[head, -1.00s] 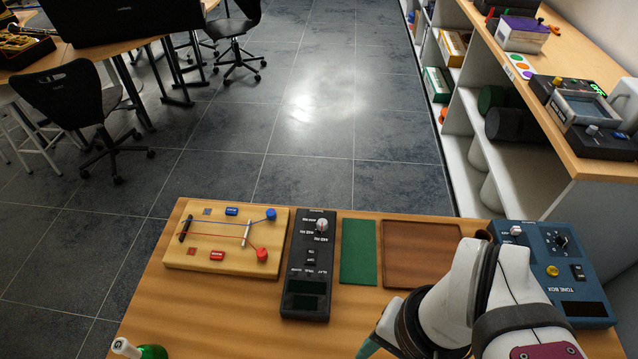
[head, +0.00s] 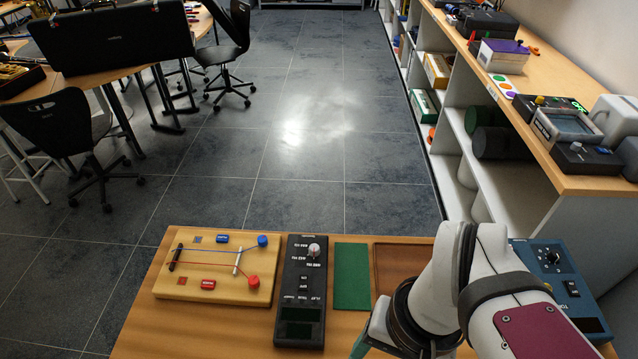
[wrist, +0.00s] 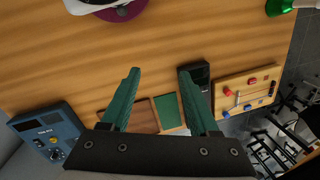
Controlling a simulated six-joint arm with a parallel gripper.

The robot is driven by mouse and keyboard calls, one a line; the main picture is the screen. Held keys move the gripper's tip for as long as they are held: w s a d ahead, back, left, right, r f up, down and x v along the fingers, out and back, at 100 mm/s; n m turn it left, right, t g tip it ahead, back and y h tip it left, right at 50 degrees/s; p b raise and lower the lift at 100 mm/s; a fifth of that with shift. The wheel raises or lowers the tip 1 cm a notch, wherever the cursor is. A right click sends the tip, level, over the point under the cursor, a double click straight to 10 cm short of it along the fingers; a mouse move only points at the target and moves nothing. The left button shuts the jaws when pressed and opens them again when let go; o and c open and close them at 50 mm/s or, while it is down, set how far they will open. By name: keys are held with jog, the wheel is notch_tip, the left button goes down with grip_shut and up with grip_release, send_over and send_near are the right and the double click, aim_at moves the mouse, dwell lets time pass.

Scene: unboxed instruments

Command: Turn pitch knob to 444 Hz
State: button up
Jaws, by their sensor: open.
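A black tuner box (head: 302,295) with a pale round knob (head: 314,250) near its far end lies on the wooden table. Small white labels, upside down in the head view, sit beside the knob; I cannot read its setting surely. The box also shows in the wrist view (wrist: 202,73), partly behind a finger, and its knob is not visible there. My gripper (wrist: 158,72) is open and empty, its two green fingers apart above the table. In the head view only a green fingertip (head: 359,347) shows, near the bottom edge and right of the box.
Left of the box lies a wooden board with strings and red and blue pegs (head: 215,284). Right of it are a green mat (head: 351,278), a brown tray (head: 384,268) and a blue tone box (head: 560,262). A green bottle (wrist: 279,7) stands on the table.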

jog(key=w+a+r+n, duration=0.1)
jog(key=w+n, duration=0.4)
jog(key=w, duration=0.2)
jog(key=w+a+r+n, duration=0.2)
jog(key=w+n, duration=0.2)
jog(key=w, duration=0.4)
jog(key=n+h, duration=0.2)
jog(key=n, duration=1.1)
send_over(314, 247)
notch_tip(314, 247, down, 7)
notch_tip(314, 247, down, 14)
jog(key=shift+f, duration=0.7)
grip_shut()
